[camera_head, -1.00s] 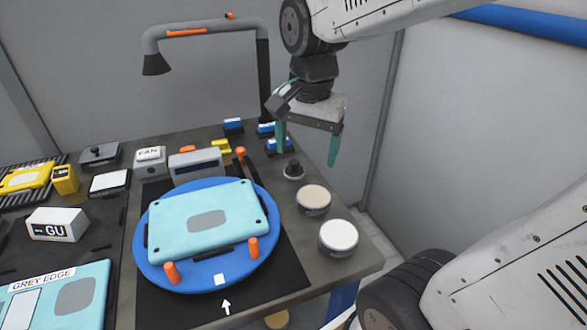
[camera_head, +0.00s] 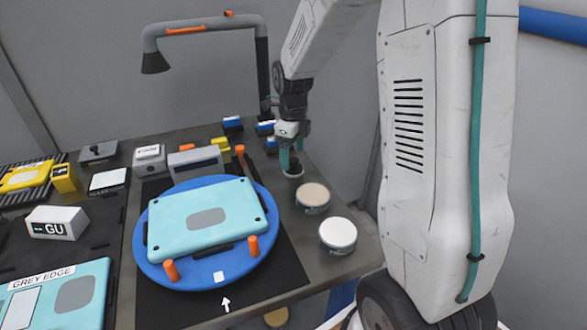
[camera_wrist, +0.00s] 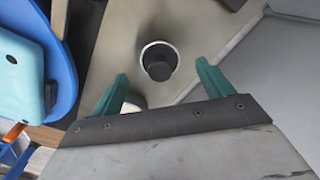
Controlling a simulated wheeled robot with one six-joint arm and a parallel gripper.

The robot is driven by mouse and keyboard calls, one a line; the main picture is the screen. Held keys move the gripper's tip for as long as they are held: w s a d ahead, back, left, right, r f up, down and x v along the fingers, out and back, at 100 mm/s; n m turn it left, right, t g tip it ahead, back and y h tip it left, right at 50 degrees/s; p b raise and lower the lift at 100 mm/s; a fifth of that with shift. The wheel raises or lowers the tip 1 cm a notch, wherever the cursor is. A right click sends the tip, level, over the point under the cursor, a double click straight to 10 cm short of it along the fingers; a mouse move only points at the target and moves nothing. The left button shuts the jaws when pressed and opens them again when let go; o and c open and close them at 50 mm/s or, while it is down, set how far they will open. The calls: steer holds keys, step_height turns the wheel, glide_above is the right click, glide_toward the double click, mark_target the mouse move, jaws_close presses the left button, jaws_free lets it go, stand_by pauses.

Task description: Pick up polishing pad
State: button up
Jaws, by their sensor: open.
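What looks like the polishing pad (camera_head: 294,174) is a small pale disc with a black knob on top, near the table's right side. In the wrist view the black knob of the pad (camera_wrist: 159,69) shows inside a white ring, just beyond the fingertips and roughly centred between them. My gripper (camera_head: 291,160) points down over the pad, its teal fingers partly covering it in the head view. In the wrist view my gripper (camera_wrist: 162,71) is open, with nothing held between its fingers. I cannot tell whether a finger touches the pad.
A tan-topped round tin (camera_head: 313,196) and a white-topped tin (camera_head: 338,234) stand in front of the pad. A blue turntable (camera_head: 160,265) bearing a pale teal panel (camera_head: 170,235) is to the left. Blue blocks (camera_head: 233,124) and a lamp (camera_head: 155,62) are behind.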

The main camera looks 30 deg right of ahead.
mark_target(293, 159)
steer(key=shift+s+f, duration=0.15)
steer(key=shift+f, duration=1.75)
steer(key=c, duration=1.1)
steer(key=shift+c, duration=0.2)
steer(key=shift+r, duration=0.15)
step_height(293, 159, up, 10)
steer(key=shift+f, duration=0.1)
steer(key=shift+o, duration=0.8)
